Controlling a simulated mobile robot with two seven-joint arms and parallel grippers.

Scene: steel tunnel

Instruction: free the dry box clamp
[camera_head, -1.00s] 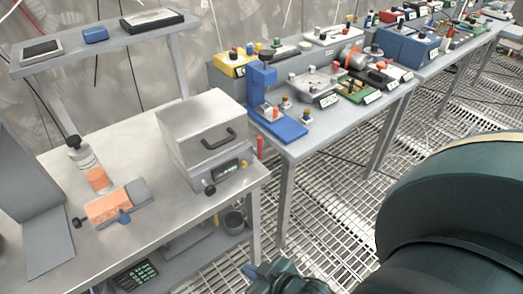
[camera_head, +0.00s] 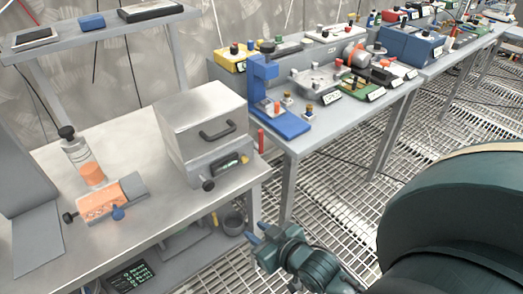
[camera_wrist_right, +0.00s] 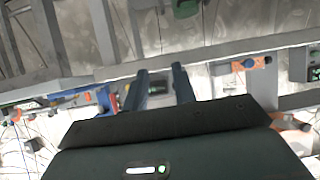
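A grey metal box with a dark handle (camera_head: 200,118), likely the dry box, stands on the near steel table with its lid down. A dark knob and a small lit display are on its front. An orange block (camera_head: 100,204) with a black knob and a blue knob lies to its left; I cannot tell whether this is the clamp. My right gripper (camera_head: 257,232) is beyond the table's right edge, lower than the box and apart from it. In the right wrist view its two fingers (camera_wrist_right: 160,88) are apart, with nothing held. My left gripper is out of view.
A grey panel stands at far left. A second bench (camera_head: 345,118) with a blue stand (camera_head: 262,90) and several devices is to the right. A lower shelf holds a dark keypad (camera_head: 130,276). Grated floor lies between.

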